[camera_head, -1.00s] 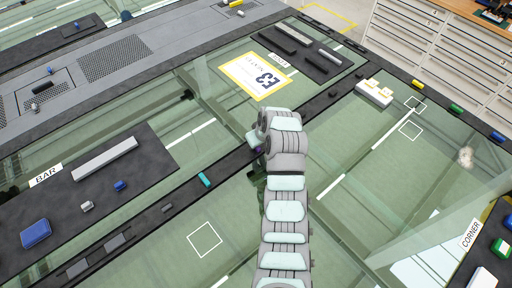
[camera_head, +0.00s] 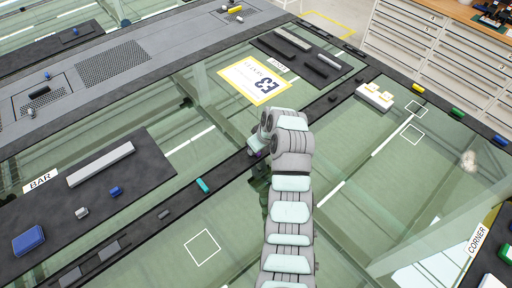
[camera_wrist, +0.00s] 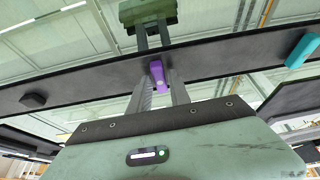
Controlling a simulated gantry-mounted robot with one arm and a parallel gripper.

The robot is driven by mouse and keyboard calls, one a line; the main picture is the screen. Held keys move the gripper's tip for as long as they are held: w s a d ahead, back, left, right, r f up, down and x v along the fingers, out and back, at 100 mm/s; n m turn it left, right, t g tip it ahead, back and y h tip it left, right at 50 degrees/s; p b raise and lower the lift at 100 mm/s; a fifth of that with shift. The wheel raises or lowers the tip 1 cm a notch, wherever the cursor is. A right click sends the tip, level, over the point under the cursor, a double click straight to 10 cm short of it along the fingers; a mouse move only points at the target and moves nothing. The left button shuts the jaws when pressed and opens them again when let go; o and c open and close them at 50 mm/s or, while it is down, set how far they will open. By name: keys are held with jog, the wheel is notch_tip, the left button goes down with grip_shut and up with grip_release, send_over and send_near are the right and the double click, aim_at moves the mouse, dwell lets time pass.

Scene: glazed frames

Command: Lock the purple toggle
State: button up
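The purple toggle (camera_wrist: 158,76) is a small upright-looking tab on the dark bar in the wrist view. My gripper (camera_wrist: 160,88) reaches to the bar, with one finger on each side of the toggle's lower end. The fingers stand apart, and a small gap seems to show beside the toggle; I cannot tell whether either finger touches it. In the head view my gripper (camera_head: 257,150) is over the long dark bar, and my arm hides most of the toggle.
A teal toggle (camera_head: 202,186) sits on the same bar to the left; it also shows in the wrist view (camera_wrist: 302,50). A dark block (camera_wrist: 33,100) is on the bar. Glass panes (camera_head: 340,210) flank the bar. A white block with yellowish parts (camera_head: 375,96) stands at the right.

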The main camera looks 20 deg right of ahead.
jog(key=shift+o, duration=1.2)
jog(key=shift+r, duration=0.1)
jog(key=p+v, duration=0.1)
jog(key=v, duration=0.9)
jog(key=shift+s+r+p, duration=0.15)
jog(key=shift+r+p, duration=0.15)
jog(key=shift+d, duration=0.1)
